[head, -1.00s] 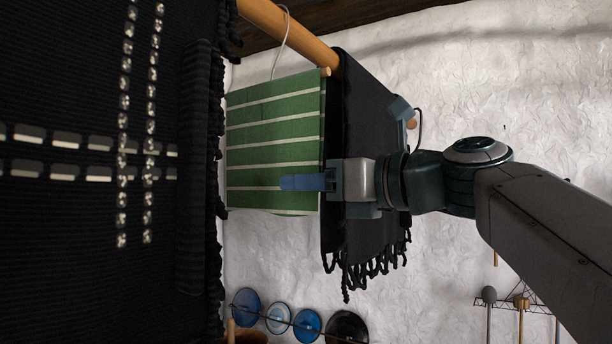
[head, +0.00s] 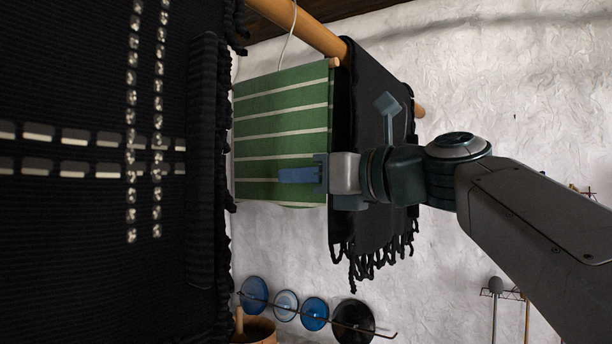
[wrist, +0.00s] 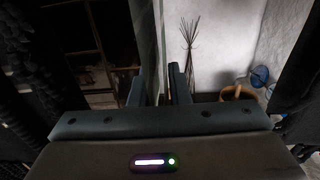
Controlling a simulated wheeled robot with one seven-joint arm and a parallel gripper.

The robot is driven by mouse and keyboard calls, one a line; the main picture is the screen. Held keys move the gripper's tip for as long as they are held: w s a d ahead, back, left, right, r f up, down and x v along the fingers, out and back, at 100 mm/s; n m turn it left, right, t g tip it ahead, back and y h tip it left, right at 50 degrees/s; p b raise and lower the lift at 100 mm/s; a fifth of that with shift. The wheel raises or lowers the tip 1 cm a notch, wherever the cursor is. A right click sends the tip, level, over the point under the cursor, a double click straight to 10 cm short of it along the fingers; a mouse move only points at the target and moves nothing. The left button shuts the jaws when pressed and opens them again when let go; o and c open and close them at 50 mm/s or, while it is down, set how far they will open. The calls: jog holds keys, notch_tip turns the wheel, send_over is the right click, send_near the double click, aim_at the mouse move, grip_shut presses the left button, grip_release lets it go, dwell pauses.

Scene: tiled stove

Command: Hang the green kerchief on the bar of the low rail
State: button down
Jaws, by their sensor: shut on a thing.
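The green kerchief (head: 283,120) with pale stripes hangs spread out in the head view. A short wooden rod end (head: 334,62) shows at its top right corner; whether the cloth lies over that bar I cannot tell. My gripper (head: 300,176) is at the kerchief's lower right part, one blue finger in front of the cloth. It is shut on the kerchief. In the wrist view a thin pale sheet, seemingly the kerchief (wrist: 147,35), runs upright beside the fingers. The far finger is hidden in the head view.
A thick wooden pole (head: 305,30) runs across the top, with a fringed black cloth (head: 372,130) over it behind my gripper. A large black textile (head: 90,250) fills the left. Blue plates (head: 285,304) are low on the white wall.

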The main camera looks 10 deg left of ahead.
jog(key=shift+r+p, duration=1.45)
jog(key=shift+r, duration=0.35)
jog(key=shift+s+d, duration=0.1)
jog(key=shift+d, duration=0.05)
jog(key=shift+b+v, duration=0.3)
jog(key=shift+v, duration=3.05)
jog(key=b, duration=0.1)
send_near(330, 149)
jog(key=shift+w+a+f, duration=0.15)
jog(key=shift+a+f, duration=0.2)
jog(key=shift+f, duration=0.2)
jog(key=shift+w+a+f, duration=0.2)
jog(key=shift+a+f, duration=0.2)
jog(key=shift+f, duration=0.15)
